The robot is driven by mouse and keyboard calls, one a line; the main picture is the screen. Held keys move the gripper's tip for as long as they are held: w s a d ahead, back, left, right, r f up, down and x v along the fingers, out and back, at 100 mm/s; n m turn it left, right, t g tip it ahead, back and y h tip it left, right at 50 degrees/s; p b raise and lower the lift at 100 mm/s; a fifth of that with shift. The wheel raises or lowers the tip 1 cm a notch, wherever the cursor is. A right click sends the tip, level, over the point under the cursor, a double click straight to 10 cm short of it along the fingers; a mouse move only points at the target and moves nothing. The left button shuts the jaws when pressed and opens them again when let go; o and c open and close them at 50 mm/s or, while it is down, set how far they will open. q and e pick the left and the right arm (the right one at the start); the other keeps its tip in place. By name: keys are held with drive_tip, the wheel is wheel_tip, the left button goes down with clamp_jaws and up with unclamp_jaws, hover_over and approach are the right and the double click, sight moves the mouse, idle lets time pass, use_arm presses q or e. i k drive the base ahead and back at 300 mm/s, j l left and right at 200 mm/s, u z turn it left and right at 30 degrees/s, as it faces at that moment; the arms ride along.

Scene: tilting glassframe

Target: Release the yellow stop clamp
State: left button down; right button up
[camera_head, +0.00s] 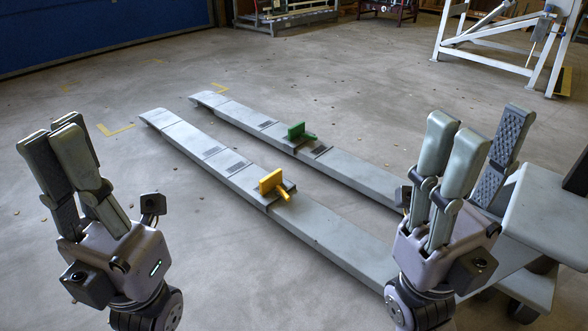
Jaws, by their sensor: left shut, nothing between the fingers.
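The yellow stop clamp (270,182) sits on the nearer of two long grey rails, at the middle of the view. It has an upright plate and a short lever angled down toward the right. My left gripper (55,135) is raised at the left, well apart from the clamp, with its fingers pointing up, shut and empty. My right gripper (490,132) is raised at the right, fingers up and spread, empty. It is also well apart from the clamp and overlaps the rails in the picture.
A green clamp (296,131) sits on the farther rail (345,169). The nearer rail (320,233) runs toward a grey machine body (550,230) at the right. A white frame (500,40) stands at the back right. The concrete floor left of the rails is mostly clear.

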sight(278, 190)
drive_tip(key=i+j+z, duration=0.1)
drive_tip(key=z, duration=0.35)
drive_tip(key=i+j+z, duration=0.1)
drive_tip(key=z, duration=0.35)
drive_tip(key=i+j+z, duration=0.15)
drive_tip(key=z, duration=0.3)
drive_tip(key=i+j+z, duration=0.15)
drive_tip(key=j, duration=0.45)
drive_tip(key=i+j+z, duration=0.2)
drive_tip(key=j, duration=0.4)
drive_tip(key=i+j+z, duration=0.15)
drive_tip(key=j, duration=0.5)
drive_tip(key=j+z, duration=0.2)
drive_tip(key=j, duration=0.95)
drive_tip(key=i, duration=0.05)
